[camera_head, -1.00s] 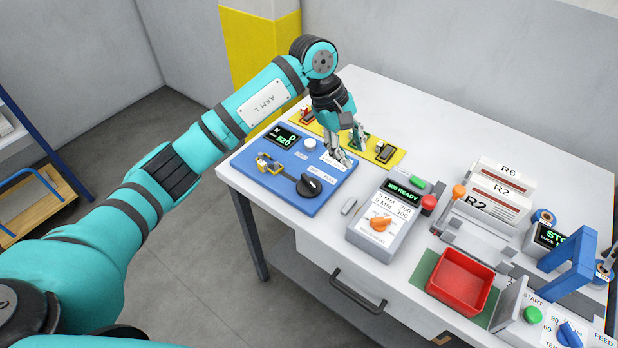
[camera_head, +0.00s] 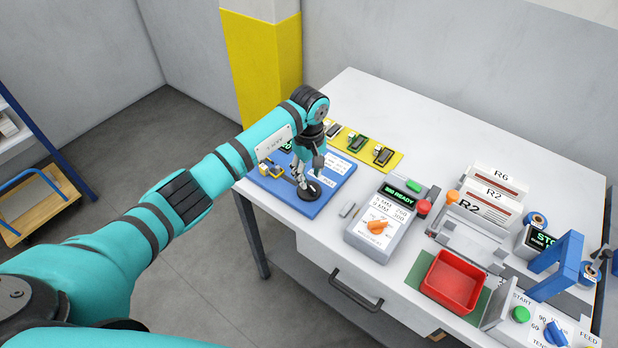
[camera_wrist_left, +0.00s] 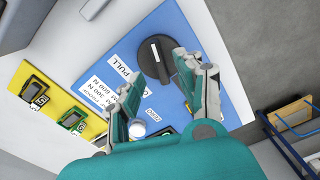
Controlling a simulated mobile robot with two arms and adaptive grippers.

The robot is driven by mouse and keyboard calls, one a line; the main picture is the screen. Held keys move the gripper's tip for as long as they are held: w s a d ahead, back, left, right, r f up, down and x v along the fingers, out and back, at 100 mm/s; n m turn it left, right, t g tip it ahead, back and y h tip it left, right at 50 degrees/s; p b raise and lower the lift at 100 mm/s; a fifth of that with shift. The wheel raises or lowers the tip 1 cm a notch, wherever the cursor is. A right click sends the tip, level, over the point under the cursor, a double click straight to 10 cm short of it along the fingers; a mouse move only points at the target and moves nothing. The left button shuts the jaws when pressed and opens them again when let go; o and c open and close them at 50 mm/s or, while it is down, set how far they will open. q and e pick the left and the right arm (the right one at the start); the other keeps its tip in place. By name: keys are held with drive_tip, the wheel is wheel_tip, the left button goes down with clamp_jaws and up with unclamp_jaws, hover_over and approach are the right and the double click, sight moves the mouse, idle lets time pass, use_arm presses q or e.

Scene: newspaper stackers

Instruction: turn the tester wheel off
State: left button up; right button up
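The tester wheel (camera_head: 314,191) is a round black knob on the blue tester panel (camera_head: 332,190) at the table's left end. In the left wrist view the black wheel (camera_wrist_left: 147,62) shows a raised bar with a short white mark, next to a PULL label. My left gripper (camera_head: 304,182) is over the wheel and hides part of it in the head view. In the left wrist view my left gripper (camera_wrist_left: 158,72) has its fingers spread, with the wheel just beyond the tips. Contact cannot be told. The tester's display is mostly hidden by my arm. My right gripper is not in view.
A yellow board (camera_head: 370,152) with small devices lies behind the panel. A grey box with an orange knob (camera_head: 379,227) stands to the right. A red tray (camera_head: 451,281) and the R2 and R6 stacks (camera_head: 487,212) are farther right. The table's back middle is clear.

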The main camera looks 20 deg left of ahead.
sight(309, 184)
use_arm(q)
drive_tip(key=shift+f+p, duration=0.3)
drive_tip(key=shift+f, duration=1.75)
clamp_jaws()
